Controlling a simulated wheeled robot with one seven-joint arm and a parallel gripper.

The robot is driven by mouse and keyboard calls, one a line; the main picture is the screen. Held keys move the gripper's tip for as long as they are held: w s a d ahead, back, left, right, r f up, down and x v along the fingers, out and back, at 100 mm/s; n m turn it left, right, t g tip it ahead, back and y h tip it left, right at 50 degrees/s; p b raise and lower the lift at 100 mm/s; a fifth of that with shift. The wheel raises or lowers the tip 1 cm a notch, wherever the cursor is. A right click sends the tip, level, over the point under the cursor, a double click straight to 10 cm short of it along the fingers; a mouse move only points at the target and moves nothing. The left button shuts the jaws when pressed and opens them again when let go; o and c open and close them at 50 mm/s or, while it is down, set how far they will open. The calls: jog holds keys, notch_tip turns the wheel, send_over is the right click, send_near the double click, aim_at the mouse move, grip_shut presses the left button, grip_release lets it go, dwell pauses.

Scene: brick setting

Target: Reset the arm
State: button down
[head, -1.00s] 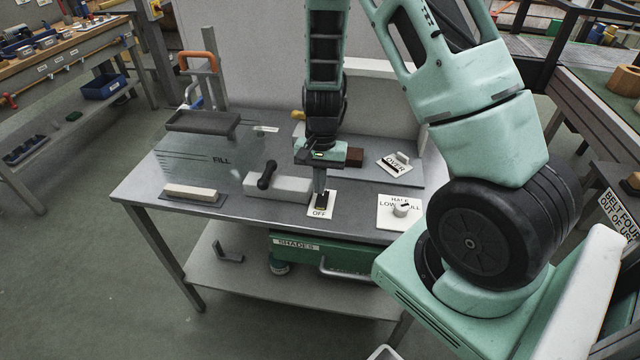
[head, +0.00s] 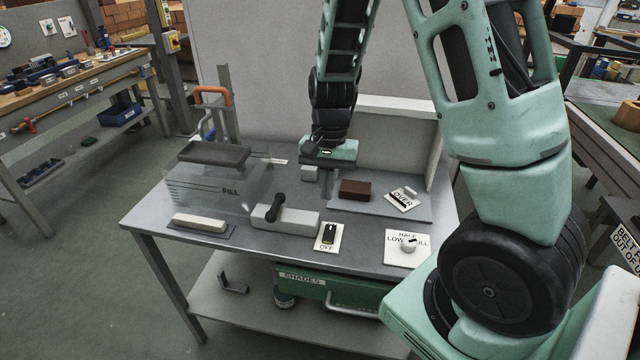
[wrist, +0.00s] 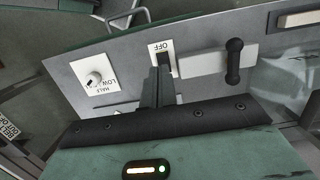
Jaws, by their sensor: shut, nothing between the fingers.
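My gripper (head: 327,190) hangs from my raised arm over the middle of the grey bench (head: 150,213) in the head view. Its fingers point down and are shut with nothing between them. In the wrist view the closed fingers (wrist: 158,82) show just beside the OFF plate in the picture. In the head view the white OFF plate (head: 324,246) with its black switch (head: 329,234) lies in front of the gripper, clear of it.
A HALF/LOW/FULL dial (head: 408,244), an OVER plate (head: 404,199), a brown block (head: 355,189) and a white block with a black lever (head: 286,216) are on the bench. A clear FILL box (head: 205,188) stands at left. A pale wall rises behind.

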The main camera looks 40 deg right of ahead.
jog(key=s+a+r+n, duration=0.4)
jog(key=s+a+n, duration=0.5)
jog(key=a, duration=0.2)
jog(key=s+a+r+n+t, duration=0.1)
jog(key=s+a+r+n, duration=0.4)
jog(key=s+a+n, duration=0.4)
jog(key=a, duration=0.3)
jog(key=shift+a+h, duration=0.2)
jog(key=shift+h, duration=0.2)
jog(key=shift+r, duration=0.1)
